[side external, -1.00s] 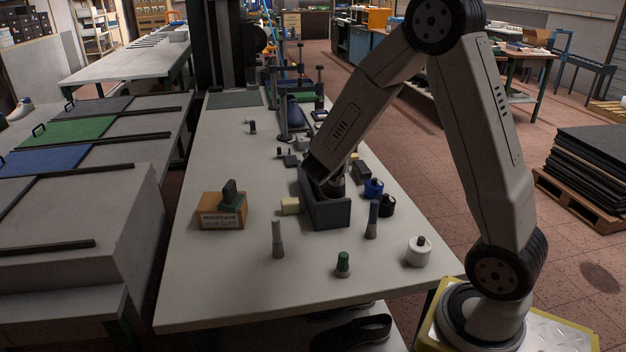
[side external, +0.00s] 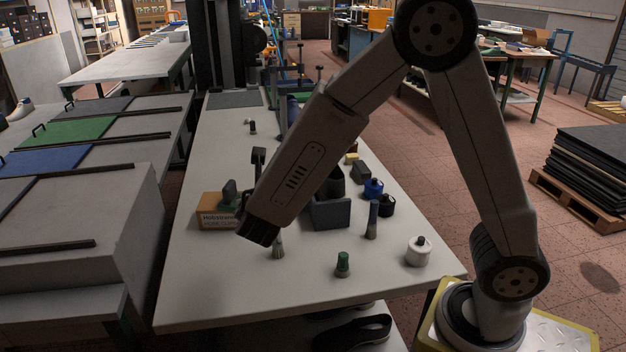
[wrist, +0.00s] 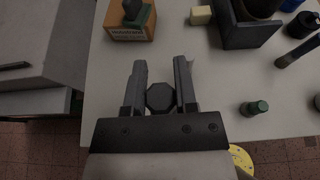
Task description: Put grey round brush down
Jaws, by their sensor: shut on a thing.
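The grey round brush (side external: 278,247) is upright near the front left of the white table, its pale bristle end at the tabletop and its upper part hidden by my wrist in the side external view. In the wrist view the dark, many-sided top of the brush (wrist: 160,97) sits between the two fingers. My gripper (wrist: 161,68) is shut on the brush from above. In the side external view the fingers are hidden.
A cardboard box (side external: 210,218) with a dark green piece on it stands to the left. The front left tabletop is bare.

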